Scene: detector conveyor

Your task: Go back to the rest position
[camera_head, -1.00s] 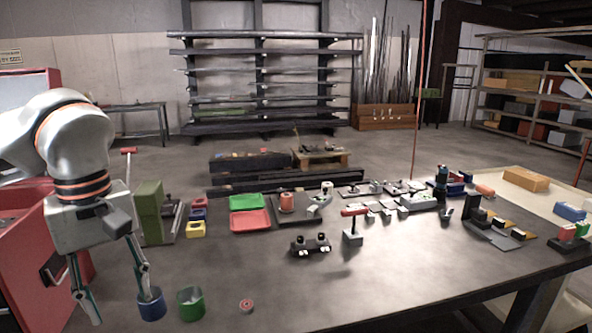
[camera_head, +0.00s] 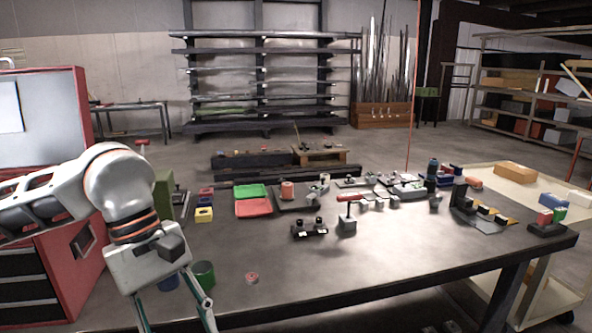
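My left gripper (camera_head: 177,310) is at the lower left, in front of the table's near left corner. Its two fingers are spread apart, and their tips run to or past the bottom edge of the picture. A blue cup (camera_head: 168,282) stands on the table, partly hidden behind the gripper. A green cup (camera_head: 204,273) stands just right of it, partly behind a finger. I see nothing held between the visible parts of the fingers. My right gripper does not show.
The dark table (camera_head: 330,265) has free room in its front middle. A small red disc (camera_head: 252,278) lies near the cups. A red tray (camera_head: 253,208), a green tray (camera_head: 249,190) and a red-handled tool (camera_head: 347,215) stand farther back. A red cabinet (camera_head: 88,200) is at the left.

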